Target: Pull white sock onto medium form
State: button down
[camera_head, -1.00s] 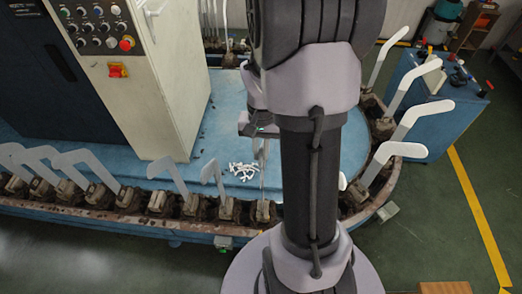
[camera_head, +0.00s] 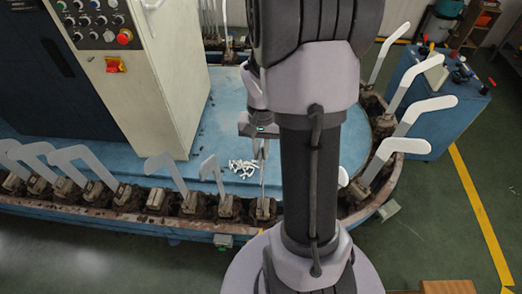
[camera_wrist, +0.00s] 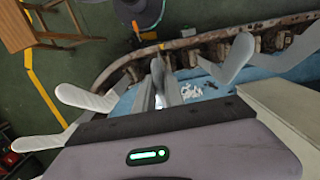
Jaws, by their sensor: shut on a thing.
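My gripper (camera_head: 258,138) is above the near side of the conveyor, partly hidden by my arm. A thin upright form (camera_head: 263,180) stands directly below my gripper, seen almost edge-on. I cannot tell its size or how far the sock covers it. A heap of small white pieces (camera_head: 242,168) lies on the blue platform behind it.
Several pale angled forms line the conveyor, to the left (camera_head: 80,160) and right (camera_head: 388,155) of my gripper. A control cabinet (camera_head: 150,90) stands behind on the blue platform (camera_head: 225,120). A blue cart (camera_head: 425,120) is at the right. Green floor beyond the yellow line is open.

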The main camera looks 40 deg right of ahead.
jog(key=shift+f+b, duration=4.65)
jog(key=shift+f, duration=0.75)
jog(key=c, duration=1.3)
grip_release()
jog(key=shift+r, duration=0.1)
jog(key=shift+c, duration=0.2)
notch_tip(320, 180, up, 17)
jog(key=d+p, duration=0.1)
jog(key=p, duration=0.3)
jog(key=shift+w+r, duration=0.2)
jog(key=shift+w, duration=0.25)
jog(key=shift+f, duration=0.1)
